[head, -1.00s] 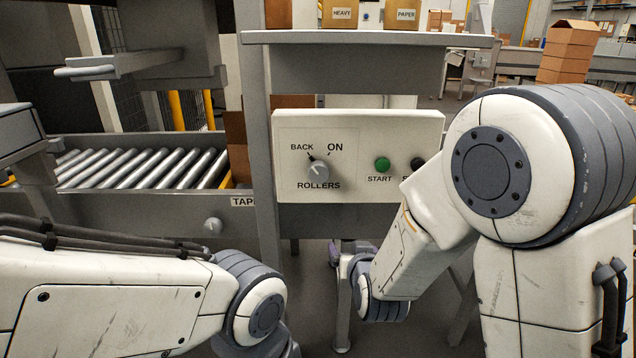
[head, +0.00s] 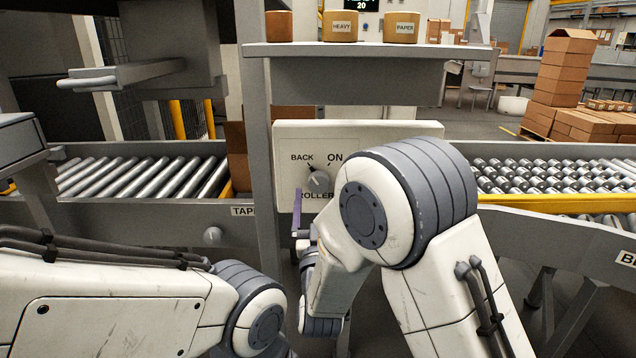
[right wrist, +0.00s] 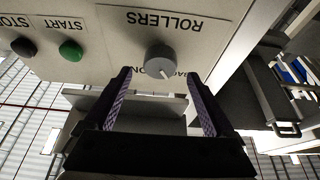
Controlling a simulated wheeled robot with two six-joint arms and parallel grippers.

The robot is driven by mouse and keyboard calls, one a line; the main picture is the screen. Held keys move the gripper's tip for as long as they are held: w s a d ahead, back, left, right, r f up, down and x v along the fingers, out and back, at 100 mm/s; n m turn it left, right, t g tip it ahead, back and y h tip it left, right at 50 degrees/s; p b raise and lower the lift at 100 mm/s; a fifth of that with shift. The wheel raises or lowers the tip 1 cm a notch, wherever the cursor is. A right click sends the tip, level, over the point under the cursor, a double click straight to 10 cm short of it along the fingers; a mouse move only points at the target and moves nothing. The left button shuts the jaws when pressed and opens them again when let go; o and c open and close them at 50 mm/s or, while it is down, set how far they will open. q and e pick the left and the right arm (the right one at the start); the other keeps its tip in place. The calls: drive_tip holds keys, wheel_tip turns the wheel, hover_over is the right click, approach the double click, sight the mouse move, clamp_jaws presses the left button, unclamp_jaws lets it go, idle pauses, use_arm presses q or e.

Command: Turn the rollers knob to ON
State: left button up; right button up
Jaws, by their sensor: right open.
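The rollers knob (head: 320,181) is a round grey dial on a white control panel (head: 400,131), between BACK and ON labels. Its pointer is turned up and left, towards BACK. In the right wrist view the knob (right wrist: 161,60) appears upside down, just ahead of the fingertips. My right gripper (right wrist: 159,80) is open, its purple-padded fingers on either side of the knob's line, with nothing between them. In the head view one purple finger of the right gripper (head: 298,208) shows just left of and below the knob. My left gripper is not in view.
The green START button (right wrist: 70,50) and dark STOP button (right wrist: 22,48) sit beside the knob; my right arm hides them in the head view. A grey shelf (head: 360,48) with boxes overhangs the panel. A grey post (head: 259,130) stands left of it. Roller conveyors (head: 140,174) flank it.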

sight(320, 185)
drive_tip(key=shift+x, duration=2.25)
drive_tip(key=shift+f, duration=0.1)
drive_tip(key=c, duration=1.4)
drive_tip(key=shift+f+m+h+b, duration=0.15)
drive_tip(key=shift+m+h+b, duration=0.65)
drive_tip(key=shift+m+b, duration=0.55)
drive_tip(key=m+h+b, duration=0.1)
drive_tip(key=m+b, duration=0.1)
drive_tip(key=m, duration=0.1)
drive_tip(key=m+g+h+b, duration=0.1)
drive_tip(key=m+h, duration=0.1)
drive_tip(key=m, duration=0.1)
drive_tip(key=shift+m+b, duration=0.35)
drive_tip(key=m+h+b, duration=0.1)
drive_tip(key=m, duration=0.1)
drive_tip(key=m+g+h+b, duration=0.1)
drive_tip(key=m, duration=0.1)
drive_tip(key=shift+d+m+g, duration=0.1)
drive_tip(key=shift+m+g, duration=0.2)
drive_tip(key=shift+m+g+h+b, duration=0.4)
drive_tip(key=shift+m+g+b, duration=0.4)
drive_tip(key=shift+m, duration=1.4)
drive_tip(key=shift+d, duration=0.1)
drive_tip(key=o, duration=1.4)
